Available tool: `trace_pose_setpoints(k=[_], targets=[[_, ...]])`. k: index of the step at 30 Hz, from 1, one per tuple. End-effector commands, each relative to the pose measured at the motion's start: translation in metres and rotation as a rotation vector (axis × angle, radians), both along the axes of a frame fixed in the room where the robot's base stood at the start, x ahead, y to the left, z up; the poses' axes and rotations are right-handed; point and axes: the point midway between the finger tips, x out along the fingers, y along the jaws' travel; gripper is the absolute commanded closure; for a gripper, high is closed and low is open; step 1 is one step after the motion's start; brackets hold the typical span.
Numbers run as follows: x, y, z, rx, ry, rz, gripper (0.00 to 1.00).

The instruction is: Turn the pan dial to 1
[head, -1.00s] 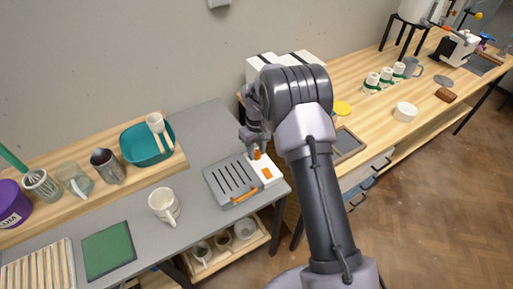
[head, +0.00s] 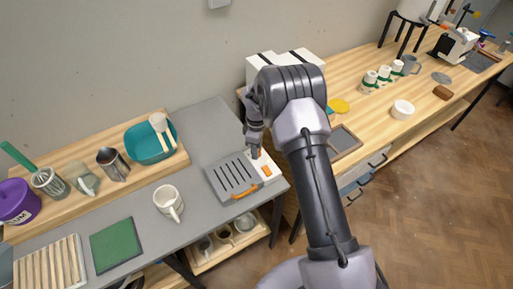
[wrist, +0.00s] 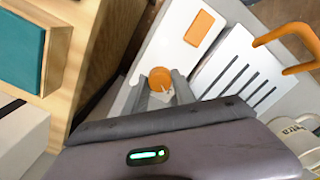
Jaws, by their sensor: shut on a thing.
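The pan is a grey slotted unit (head: 236,176) with an orange handle and a white control panel (head: 266,163) at its right, on the grey table. In the wrist view its slotted top (wrist: 238,68) is right of the panel. The round orange pan dial (wrist: 159,75) sits on the white panel. My gripper (wrist: 162,88) has its two fingers on either side of the dial, shut on it. In the head view my gripper (head: 254,150) reaches down to the panel and mostly hides the dial. I cannot read which number it points to.
An orange rectangular switch (wrist: 199,27) is on the same panel. A white mug (head: 168,201) and a green mat (head: 116,245) are to the left. A teal basin (head: 148,144) stands behind on a wooden board. White boxes (head: 266,62) stand behind my arm.

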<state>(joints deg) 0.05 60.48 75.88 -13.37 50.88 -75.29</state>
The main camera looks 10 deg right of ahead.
Motion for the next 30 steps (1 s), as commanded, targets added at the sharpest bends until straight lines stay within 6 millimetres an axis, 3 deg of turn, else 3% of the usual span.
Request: trace_pose_setpoints(k=[18, 19, 30], targets=[[0.0006, -0.0001, 0.0005, -0.001, -0.002, 0.037, 1.00], [0.0006, -0.0001, 0.0005, -0.001, -0.002, 0.037, 0.62], [0.0007, 0.0000, 0.0064, 0.000, -0.002, 0.035, 0.59]])
